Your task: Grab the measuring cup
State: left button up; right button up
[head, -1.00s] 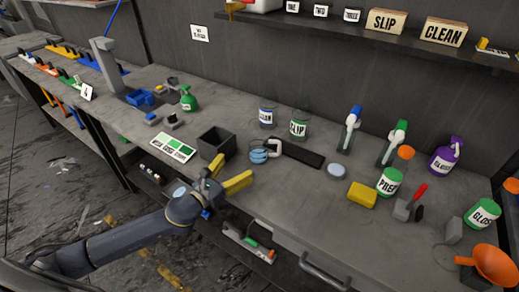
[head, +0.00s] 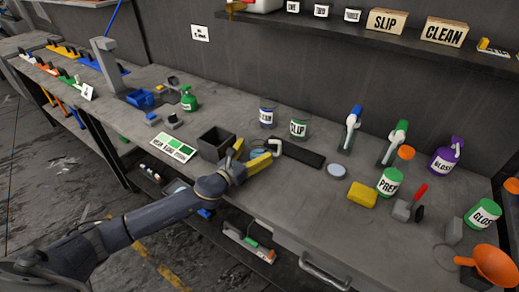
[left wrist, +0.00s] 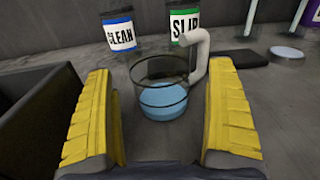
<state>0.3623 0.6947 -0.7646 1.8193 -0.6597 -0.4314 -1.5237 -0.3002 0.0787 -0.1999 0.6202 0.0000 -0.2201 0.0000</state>
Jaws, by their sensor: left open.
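The measuring cup is a clear cup with light blue liquid and a pale handle. In the left wrist view the measuring cup (left wrist: 160,95) stands upright on the bench, ahead of and between my yellow fingers, its handle on the right. In the head view the measuring cup (head: 257,153) is partly hidden behind my left gripper (head: 247,158). My left gripper also shows in the left wrist view (left wrist: 162,120), open, with a finger on each side and no visible contact with the cup. My right gripper is out of view.
A dark open box (head: 216,143) stands close on the left. Jars labelled CLEAN (head: 267,117) and SLIP (head: 300,126) stand behind the cup. A black flat bar (head: 304,156) lies to its right. A yellow sponge (head: 361,195) is farther right.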

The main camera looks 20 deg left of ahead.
pick_arm(q)
jog(key=shift+x, duration=1.35)
jog(key=shift+c, duration=0.2)
jog(key=c, duration=1.2)
jog(key=shift+c, duration=0.2)
